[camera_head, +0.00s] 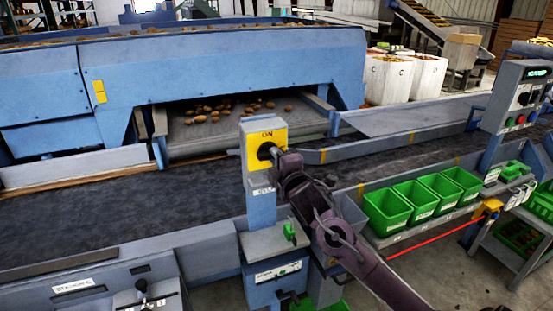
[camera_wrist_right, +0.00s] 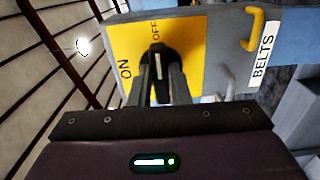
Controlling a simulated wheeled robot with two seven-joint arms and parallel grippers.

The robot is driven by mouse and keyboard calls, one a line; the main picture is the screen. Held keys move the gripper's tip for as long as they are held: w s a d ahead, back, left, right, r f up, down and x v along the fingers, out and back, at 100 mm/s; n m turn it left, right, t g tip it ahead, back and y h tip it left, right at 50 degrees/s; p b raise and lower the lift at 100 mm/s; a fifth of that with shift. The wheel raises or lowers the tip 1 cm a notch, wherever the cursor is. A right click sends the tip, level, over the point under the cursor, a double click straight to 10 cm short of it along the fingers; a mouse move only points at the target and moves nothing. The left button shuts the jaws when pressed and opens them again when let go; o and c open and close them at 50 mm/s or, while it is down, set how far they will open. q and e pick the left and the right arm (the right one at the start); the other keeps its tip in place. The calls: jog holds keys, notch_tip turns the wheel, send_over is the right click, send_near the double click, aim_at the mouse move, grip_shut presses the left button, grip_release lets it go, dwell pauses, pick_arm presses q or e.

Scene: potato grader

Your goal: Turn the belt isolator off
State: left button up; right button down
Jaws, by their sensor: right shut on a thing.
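The belt isolator (camera_head: 265,127) is a grey box with a yellow face and a dark rotary knob, on a blue post beside the belt. In the right wrist view, the yellow plate (camera_wrist_right: 189,47) carries the words ON at left and OFF at top, with a BELTS label on the side. The black knob (camera_wrist_right: 157,58) stands with its long axis roughly in line with OFF; the fingers partly cover it. My right gripper (camera_head: 275,155) is shut on the knob, and its fingers also show in the wrist view (camera_wrist_right: 160,85). My left gripper is not in view.
A yellow hasp (camera_wrist_right: 254,28) sticks out of the isolator's side. A dark conveyor belt (camera_head: 110,205) runs behind the post. Green bins (camera_head: 388,212) stand on a shelf to the right. A control panel (camera_head: 519,97) stands at far right.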

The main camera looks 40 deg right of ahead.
jog(key=c, duration=1.4)
grip_release()
jog(key=shift+o, duration=0.2)
jog(key=b+v, duration=0.3)
jog(key=v, duration=0.4)
jog(key=shift+s, duration=0.4)
jog(key=shift+f, duration=0.1)
